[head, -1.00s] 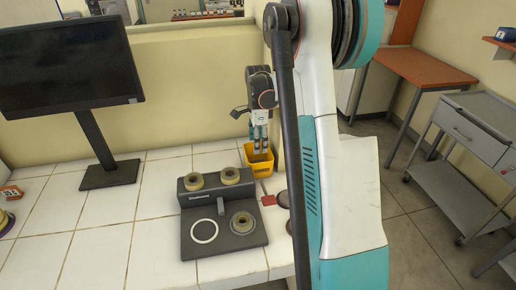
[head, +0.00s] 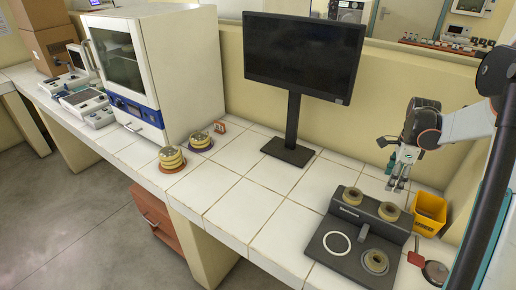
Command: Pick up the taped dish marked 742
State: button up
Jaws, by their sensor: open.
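Two short stacks of round yellowish dishes stand on the white tiled bench in front of the incubator: one stack (head: 172,158) on a brown-red base near the front edge, the other (head: 199,140) on a purple base just behind it. No number can be read on any dish, so I cannot tell which is 742. My gripper (head: 397,185) points down, open and empty, above the back of the bench at the right, far from both stacks.
A white incubator (head: 190,60) stands behind the stacks, and a monitor (head: 305,60) stands mid-bench. A dark device (head: 345,250) holding tan rings, a yellow bin (head: 429,212) and a red piece (head: 416,257) are at the right. Tiles between stacks and device are clear.

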aim_at(169, 153)
jog(key=u, duration=1)
